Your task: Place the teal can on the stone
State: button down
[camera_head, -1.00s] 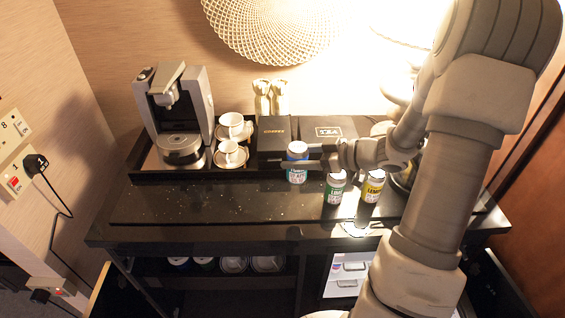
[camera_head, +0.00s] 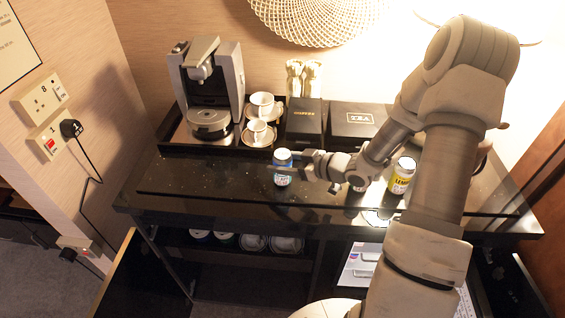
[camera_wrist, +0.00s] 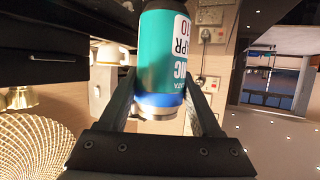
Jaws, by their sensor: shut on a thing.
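The teal can (camera_head: 283,168) with a blue band and white lettering is held between the fingers of my gripper (camera_head: 300,164). In the wrist view the teal can (camera_wrist: 163,60) fills the space between both fingers (camera_wrist: 160,108). In the head view it looks upright, over the black stone slab (camera_head: 215,185) on the counter, in front of the tray. I cannot tell whether its base touches the slab. My gripper comes in from the right and hides part of the slab.
A yellow can (camera_head: 402,176) stands to the right, close to my arm. Behind the slab, a black tray (camera_head: 172,148) holds a coffee machine (camera_head: 210,90), cups (camera_head: 262,104) and dark boxes (camera_head: 358,119). The slab's left part is clear.

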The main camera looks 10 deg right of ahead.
jog(key=shift+f, duration=0.15)
jog(key=shift+f, duration=0.15)
jog(key=shift+c, duration=0.4)
grip_release()
jog(key=shift+s+d+r, duration=0.15)
jog(key=shift+d+r, duration=0.05)
jog(key=shift+r, duration=0.15)
jog(key=v, duration=1.1)
jog(key=shift+s+d, duration=0.2)
jog(key=shift+s, duration=0.05)
